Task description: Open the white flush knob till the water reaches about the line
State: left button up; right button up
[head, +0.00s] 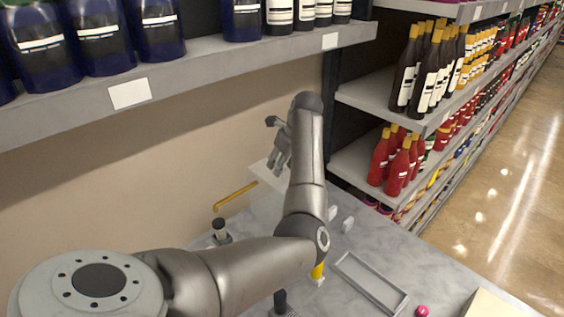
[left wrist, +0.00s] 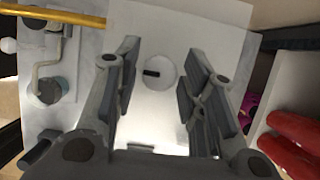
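A round white knob (left wrist: 161,71) with a short black mark lies on a white panel (left wrist: 185,22) in the left wrist view. My left gripper (left wrist: 158,60) is open, and the knob shows between its two fingers; I see no contact. In the head view my left gripper (head: 279,145) is above a white box (head: 267,208), which my arm partly covers. The knob cannot be made out there. I cannot make out any water or a line in either view. My right gripper is not in view.
A yellow pipe (head: 236,195) runs to the left of the box, near a dark-topped fitting (head: 221,233). A grey rectangular tray (head: 370,284) and a small pink ball (head: 422,311) are on the grey table. Shelves with red bottles (head: 397,163) stand close on the right.

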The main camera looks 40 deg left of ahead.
pick_arm(q)
jog(key=c, duration=0.6)
jog(key=shift+f+b, duration=0.1)
jog(key=shift+b, duration=0.45)
jog(key=n+b, duration=0.2)
jog(key=b, duration=0.1)
jog(key=n+g+b, duration=0.1)
jog(key=n+b, duration=0.1)
jog(key=b, duration=0.1)
jog(key=shift+w+g, duration=0.15)
jog(key=shift+g, duration=0.15)
jog(key=shift+n+g+h+b, duration=0.3)
jog(key=shift+n+g+b, duration=0.35)
jog(key=shift+n, duration=0.85)
jog(key=shift+r, duration=0.2)
jog(key=o, duration=1)
